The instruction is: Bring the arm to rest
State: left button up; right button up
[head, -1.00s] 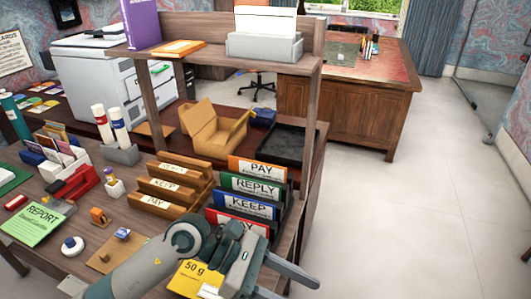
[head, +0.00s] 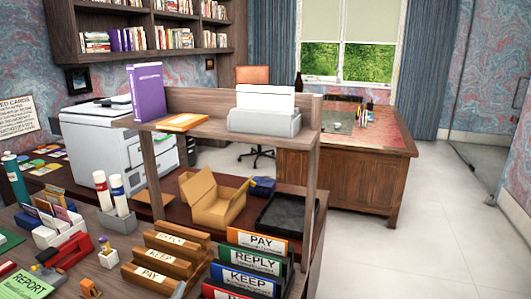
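Neither of my grippers shows in the head view now. A small grey piece at the bottom edge, left of the folders, may be part of my arm, but I cannot tell. The wooden desk (head: 118,262) fills the lower left. On it stand upright folders labelled PAY (head: 257,243), REPLY (head: 255,261) and KEEP (head: 246,282), with a red one cut off by the lower edge. A wooden sorter (head: 166,263) with labelled slots stands to their left.
A raised shelf (head: 214,141) holds a purple binder (head: 147,93) and a grey card holder (head: 264,122). Under it are an open cardboard box (head: 212,204) and a black tray (head: 286,219). A red stapler (head: 67,250) lies at left. Open floor (head: 440,215) lies at right.

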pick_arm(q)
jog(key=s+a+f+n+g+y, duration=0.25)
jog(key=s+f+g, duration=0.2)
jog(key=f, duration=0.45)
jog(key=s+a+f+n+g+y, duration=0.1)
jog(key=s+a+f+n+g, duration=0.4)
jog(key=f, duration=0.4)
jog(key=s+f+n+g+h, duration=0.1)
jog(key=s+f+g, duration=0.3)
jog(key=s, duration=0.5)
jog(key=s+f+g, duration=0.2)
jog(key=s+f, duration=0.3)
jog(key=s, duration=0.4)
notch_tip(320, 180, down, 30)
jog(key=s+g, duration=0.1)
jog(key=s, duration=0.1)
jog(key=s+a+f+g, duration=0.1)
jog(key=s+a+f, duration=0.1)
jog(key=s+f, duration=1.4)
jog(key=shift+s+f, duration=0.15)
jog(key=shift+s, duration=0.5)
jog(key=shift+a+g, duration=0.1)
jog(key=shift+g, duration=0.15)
